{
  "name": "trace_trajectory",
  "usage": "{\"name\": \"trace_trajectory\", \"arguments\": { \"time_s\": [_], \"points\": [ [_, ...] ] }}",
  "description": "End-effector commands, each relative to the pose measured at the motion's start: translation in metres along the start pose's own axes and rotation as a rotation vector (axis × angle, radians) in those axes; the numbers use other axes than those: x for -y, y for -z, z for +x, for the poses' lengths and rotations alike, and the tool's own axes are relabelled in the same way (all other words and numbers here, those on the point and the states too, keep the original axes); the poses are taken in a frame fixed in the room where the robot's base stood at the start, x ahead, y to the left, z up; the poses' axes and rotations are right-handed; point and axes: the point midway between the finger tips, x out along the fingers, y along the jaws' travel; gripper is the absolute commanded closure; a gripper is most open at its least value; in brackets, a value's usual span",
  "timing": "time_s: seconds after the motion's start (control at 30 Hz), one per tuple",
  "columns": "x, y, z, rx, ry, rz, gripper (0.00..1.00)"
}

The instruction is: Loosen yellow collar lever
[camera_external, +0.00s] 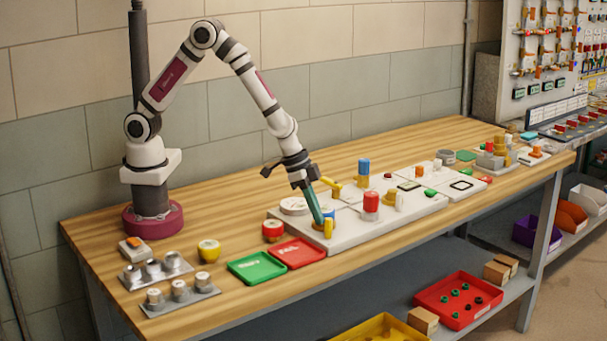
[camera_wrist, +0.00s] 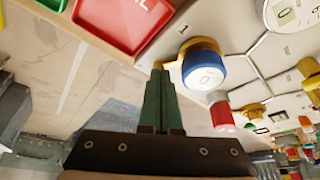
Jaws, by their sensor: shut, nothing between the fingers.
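My gripper (camera_external: 320,221) reaches down to the near left of the white valve board (camera_external: 350,234), with its long green fingers shut and empty. The fingertips are close beside a blue-capped post with a yellow collar (camera_external: 328,230). In the wrist view the shut fingers (camera_wrist: 158,76) end just left of the blue cap (camera_wrist: 204,69). The yellow collar (camera_wrist: 203,43) shows around it, and a yellow lever piece (camera_wrist: 171,65) juts toward the fingertips. I cannot tell whether they touch. The lever's far side is partly hidden by the cap and fingers.
A red tray (camera_external: 297,252) and a green tray (camera_external: 257,268) lie left of the board. A blue post (camera_external: 363,167) and another yellow lever (camera_external: 331,183) stand farther back.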

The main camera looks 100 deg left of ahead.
Motion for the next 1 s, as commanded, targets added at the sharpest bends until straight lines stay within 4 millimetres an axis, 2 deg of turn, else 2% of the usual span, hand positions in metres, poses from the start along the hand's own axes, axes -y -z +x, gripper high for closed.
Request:
{"name": "trace_trajectory", "arguments": {
  "time_s": [0.57,1.0],
  "points": [
    [-0.001,0.007,0.003,0.000,0.045,-0.114,1.00],
    [0.003,0.025,0.010,0.000,0.176,-0.438,1.00]
  ]
}}
